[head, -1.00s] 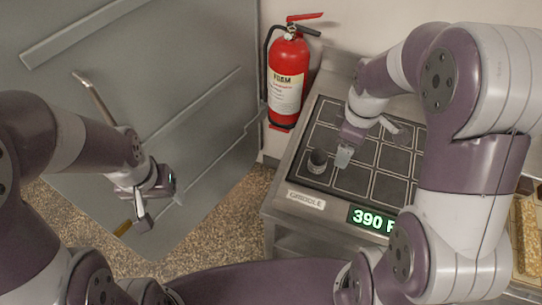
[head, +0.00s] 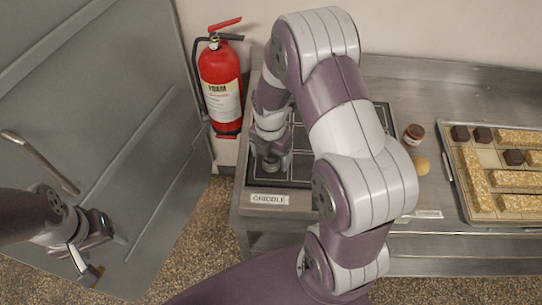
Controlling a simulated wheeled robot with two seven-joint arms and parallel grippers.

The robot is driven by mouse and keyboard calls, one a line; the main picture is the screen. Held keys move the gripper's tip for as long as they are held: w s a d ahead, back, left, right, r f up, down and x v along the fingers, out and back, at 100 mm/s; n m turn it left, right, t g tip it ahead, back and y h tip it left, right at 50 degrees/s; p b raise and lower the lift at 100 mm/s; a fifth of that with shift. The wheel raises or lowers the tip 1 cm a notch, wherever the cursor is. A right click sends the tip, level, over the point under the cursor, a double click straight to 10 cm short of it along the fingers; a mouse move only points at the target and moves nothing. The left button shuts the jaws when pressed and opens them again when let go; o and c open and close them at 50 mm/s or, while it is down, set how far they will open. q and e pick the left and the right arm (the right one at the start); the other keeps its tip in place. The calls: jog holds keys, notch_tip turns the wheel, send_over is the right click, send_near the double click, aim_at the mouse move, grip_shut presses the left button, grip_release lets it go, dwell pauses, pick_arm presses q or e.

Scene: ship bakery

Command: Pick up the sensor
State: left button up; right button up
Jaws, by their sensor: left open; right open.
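A small dark cylinder (head: 271,167), which looks like the sensor, stands on the front left of the black griddle plate (head: 298,172). My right gripper (head: 268,153) is open and right at the cylinder, partly covering it. I cannot tell whether the fingers are around it or just above it. My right arm hides much of the griddle. My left gripper (head: 88,268) is open and empty at the lower left, in front of the grey door and well away from the griddle.
A red fire extinguisher (head: 221,85) stands behind the griddle's left side. To the right are a small brown jar (head: 413,134), a round tan item (head: 421,165) and a tray (head: 462,199) of bars and dark blocks. A grey door (head: 95,110) fills the left.

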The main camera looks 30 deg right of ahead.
jog(key=shift+d+f, duration=0.1)
jog(key=shift+f, duration=0.85)
jog(key=c, duration=1.3)
jog(key=shift+w+r, duration=0.1)
jog(key=shift+r, duration=0.05)
